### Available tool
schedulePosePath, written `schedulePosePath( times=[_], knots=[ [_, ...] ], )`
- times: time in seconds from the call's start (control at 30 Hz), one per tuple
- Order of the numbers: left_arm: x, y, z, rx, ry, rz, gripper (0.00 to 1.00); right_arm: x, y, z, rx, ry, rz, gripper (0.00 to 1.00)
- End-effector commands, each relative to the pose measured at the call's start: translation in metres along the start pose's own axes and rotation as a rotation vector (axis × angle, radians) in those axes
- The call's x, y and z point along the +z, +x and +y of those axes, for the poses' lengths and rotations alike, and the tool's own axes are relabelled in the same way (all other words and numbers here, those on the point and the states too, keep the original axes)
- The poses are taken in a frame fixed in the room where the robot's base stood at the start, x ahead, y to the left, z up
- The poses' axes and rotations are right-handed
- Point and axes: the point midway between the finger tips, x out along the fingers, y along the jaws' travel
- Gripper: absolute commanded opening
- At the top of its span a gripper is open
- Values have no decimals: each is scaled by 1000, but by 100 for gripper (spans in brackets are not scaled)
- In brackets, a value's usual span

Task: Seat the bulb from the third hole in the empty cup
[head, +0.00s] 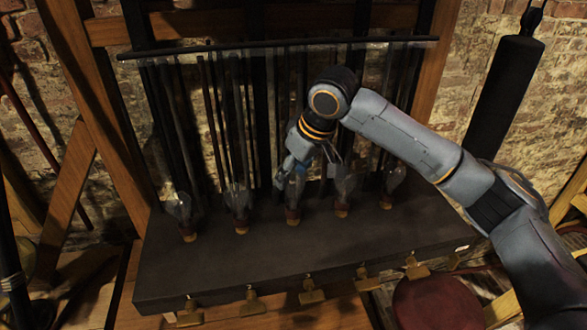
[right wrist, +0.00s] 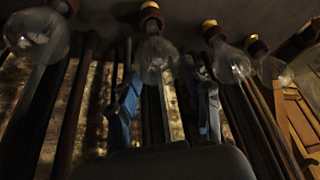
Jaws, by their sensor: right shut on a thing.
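Several clear glass bulbs with red-brown bases and yellow rings stand in a row on a dark bench. The third bulb from the left (head: 293,203) stands upright, its base at the bench top. My right gripper (head: 306,176) is over it, shut on its glass. In the right wrist view, which looks upside down, this bulb (right wrist: 156,56) hangs from its base between the two fingers of my right gripper (right wrist: 166,95). I cannot make out an empty cup in either view. My left gripper is not in view.
The neighbouring bulbs (head: 238,197) and (head: 343,185) stand close on either side. Dark vertical rods and a horizontal bar (head: 270,44) rise behind. Several brass taps (head: 311,292) line the bench front (head: 220,275). The bench top before the bulbs is clear.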

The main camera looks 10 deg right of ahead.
Motion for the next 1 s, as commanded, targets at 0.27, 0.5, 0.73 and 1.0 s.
schedulePosePath(
  times=[0.27,0.5,0.73,1.0],
  knots=[
    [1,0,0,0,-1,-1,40,0,0,0,0,0,1,27],
    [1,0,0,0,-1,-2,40,1,2,0,0,0,1,27],
    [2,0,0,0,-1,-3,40,3,8,-1,-1,0,0,27],
    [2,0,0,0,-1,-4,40,4,10,-1,-1,0,1,27]
  ],
)
